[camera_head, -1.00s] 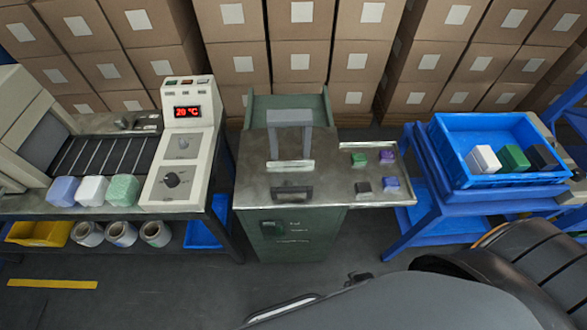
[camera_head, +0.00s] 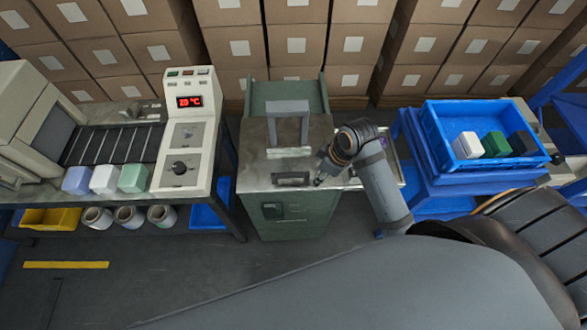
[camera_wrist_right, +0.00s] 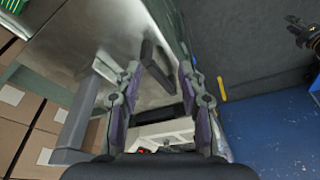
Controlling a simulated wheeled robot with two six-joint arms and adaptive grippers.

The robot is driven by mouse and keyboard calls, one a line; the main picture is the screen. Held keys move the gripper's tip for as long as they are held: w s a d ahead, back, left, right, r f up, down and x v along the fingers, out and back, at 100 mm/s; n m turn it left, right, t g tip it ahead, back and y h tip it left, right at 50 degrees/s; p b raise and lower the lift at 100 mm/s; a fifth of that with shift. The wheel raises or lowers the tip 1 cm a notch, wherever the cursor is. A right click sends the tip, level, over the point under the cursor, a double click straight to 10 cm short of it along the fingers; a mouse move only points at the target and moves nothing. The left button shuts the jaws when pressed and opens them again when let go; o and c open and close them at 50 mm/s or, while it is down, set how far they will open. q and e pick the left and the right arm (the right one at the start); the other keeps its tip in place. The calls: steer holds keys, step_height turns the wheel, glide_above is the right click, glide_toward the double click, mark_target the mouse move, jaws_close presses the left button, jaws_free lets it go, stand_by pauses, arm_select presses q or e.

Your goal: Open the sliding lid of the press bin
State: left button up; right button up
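The press bin (camera_head: 282,217) is a green cabinet with a worn metal lid (camera_head: 252,160) on top. A dark bar handle (camera_head: 291,179) lies near the lid's front edge; it also shows in the right wrist view (camera_wrist_right: 150,56). My right gripper (camera_head: 320,181) is low over the lid, just right of the handle. In the right wrist view my right gripper (camera_wrist_right: 159,72) has its two fingers apart, with the handle ahead between the tips. I cannot tell if they touch it.
A grey upright frame (camera_head: 288,118) stands behind the handle. The side shelf right of the lid is mostly hidden by my right arm. A blue crate (camera_head: 440,130) with several blocks stands right; a machine with a control panel (camera_head: 188,150) stands left. Stacked cartons line the back.

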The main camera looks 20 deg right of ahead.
mark_target(291, 174)
steer(key=w+a+r+n+g+y, duration=0.1)
steer(key=w+a+r+n+y, duration=0.15)
steer(key=w+n, duration=0.3)
steer(key=shift+n+h, duration=0.25)
steer(key=x, duration=0.5)
steer(key=p+x, duration=0.1)
steer(key=x, duration=0.3)
steer(key=shift+s+a+f, duration=0.1)
steer(key=shift+s+f, duration=0.1)
steer(key=shift+f, duration=0.2)
jaws_close()
